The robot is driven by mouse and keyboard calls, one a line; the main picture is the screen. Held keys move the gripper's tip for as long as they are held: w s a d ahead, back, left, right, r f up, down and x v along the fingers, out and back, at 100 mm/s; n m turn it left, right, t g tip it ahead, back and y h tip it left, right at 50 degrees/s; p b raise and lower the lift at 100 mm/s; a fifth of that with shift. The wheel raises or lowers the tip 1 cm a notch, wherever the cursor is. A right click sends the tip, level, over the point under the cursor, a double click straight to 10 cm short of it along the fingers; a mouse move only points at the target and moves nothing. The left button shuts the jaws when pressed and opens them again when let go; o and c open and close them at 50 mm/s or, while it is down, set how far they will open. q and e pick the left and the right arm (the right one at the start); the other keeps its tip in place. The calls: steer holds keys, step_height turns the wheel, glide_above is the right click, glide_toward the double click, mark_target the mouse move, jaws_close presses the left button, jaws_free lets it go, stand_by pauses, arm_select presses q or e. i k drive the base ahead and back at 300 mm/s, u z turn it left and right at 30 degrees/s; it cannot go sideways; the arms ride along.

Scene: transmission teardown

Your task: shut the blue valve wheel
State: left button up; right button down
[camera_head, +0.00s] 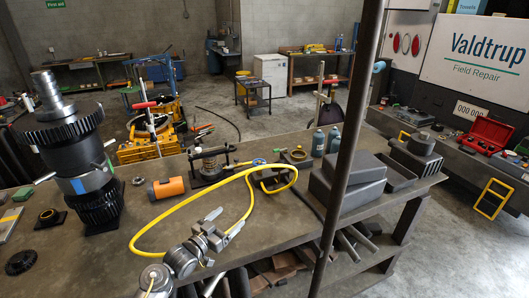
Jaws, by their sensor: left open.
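A small blue ring, which looks like the blue valve wheel (259,162), sits near the back edge of the workbench, beside a dark block where the yellow hose (141,220) ends. It is too small to tell how far it is turned. My left gripper (229,219) is open and empty over the front middle of the bench, nearer to me than the wheel and a little to its left. It is apart from the wheel. The hose loops around and behind the gripper. My right gripper is not in view.
A dark upright post (347,150) stands right of the wheel. A spring device (209,163) and an orange cylinder (166,187) lie to its left; teal bottles (319,142) stand to its right. A tall gear stack (77,160) fills the left. The bench (185,222) has bare room around the gripper.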

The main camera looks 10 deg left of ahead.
mark_target(259, 163)
steer(key=i, duration=0.9)
